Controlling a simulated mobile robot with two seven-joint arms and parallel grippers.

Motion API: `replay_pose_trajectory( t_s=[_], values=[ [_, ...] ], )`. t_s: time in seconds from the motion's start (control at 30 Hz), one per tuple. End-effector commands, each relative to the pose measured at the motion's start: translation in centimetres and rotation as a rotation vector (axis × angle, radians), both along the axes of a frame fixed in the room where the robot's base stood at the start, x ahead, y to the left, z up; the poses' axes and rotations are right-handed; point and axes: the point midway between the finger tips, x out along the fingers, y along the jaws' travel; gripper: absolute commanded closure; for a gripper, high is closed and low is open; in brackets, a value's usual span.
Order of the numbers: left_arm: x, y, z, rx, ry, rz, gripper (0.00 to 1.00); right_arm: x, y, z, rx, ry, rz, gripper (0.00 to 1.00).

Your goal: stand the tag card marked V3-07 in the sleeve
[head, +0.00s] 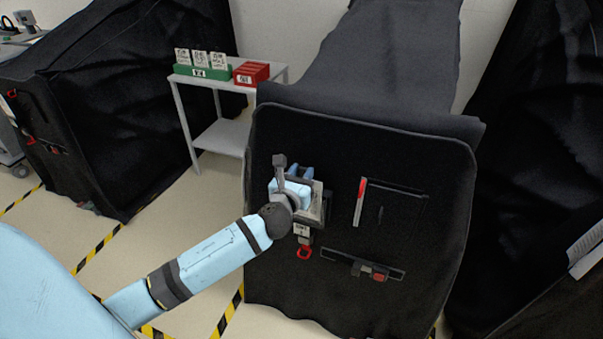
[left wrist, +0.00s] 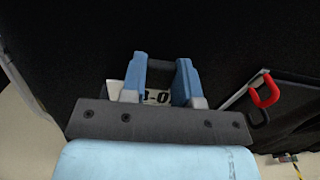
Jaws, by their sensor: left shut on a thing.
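A white tag card (left wrist: 157,97) shows between my left gripper's blue fingers in the left wrist view. Only part of its black print, about "-0", is readable. My left gripper (head: 305,175) is shut on this card close to the black cart cover. In the left wrist view, the left gripper (left wrist: 161,75) has a dark bar just beyond the card. A pale-edged holder (head: 318,202), perhaps the sleeve, shows beside the gripper in the head view, partly hidden by it. I cannot tell whether the card is inside it. My right gripper is not in view.
A small white tag (head: 302,232) with a red loop (head: 304,253) hangs below the holder. Dark fittings with red parts (head: 361,190) and a slotted bar (head: 365,266) are to the right.

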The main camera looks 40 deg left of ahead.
Motion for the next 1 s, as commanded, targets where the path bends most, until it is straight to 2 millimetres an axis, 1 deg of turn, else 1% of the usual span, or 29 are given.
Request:
replay_pose_trajectory(
  t_s=[0.1,0.13,0.23,0.27,0.53,0.67,0.77,1.0],
  values=[
    [0.0,0.0,0.0,0.0,0.0,0.0,1.0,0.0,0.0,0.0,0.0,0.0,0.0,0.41],
    [0.0,0.0,0.0,0.0,0.0,0.0,0.69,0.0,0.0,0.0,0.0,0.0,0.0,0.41],
    [0.0,0.0,0.0,0.0,0.0,0.0,0.46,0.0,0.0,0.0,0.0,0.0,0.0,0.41],
    [0.0,0.0,0.0,0.0,0.0,0.0,0.42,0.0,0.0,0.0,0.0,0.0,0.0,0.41],
    [-0.1,0.0,0.0,0.0,0.0,0.0,0.42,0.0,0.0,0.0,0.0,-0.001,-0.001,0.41],
    [-1.0,-0.3,0.0,0.0,0.0,-0.002,0.42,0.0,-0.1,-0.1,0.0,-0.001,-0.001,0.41],
    [-2.6,-0.6,-0.1,0.0,0.001,-0.002,0.42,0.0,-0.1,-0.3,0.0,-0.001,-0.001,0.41],
    [-8.1,-1.9,-0.2,-0.001,0.002,-0.002,0.42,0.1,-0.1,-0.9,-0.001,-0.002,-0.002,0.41]
  ],
)
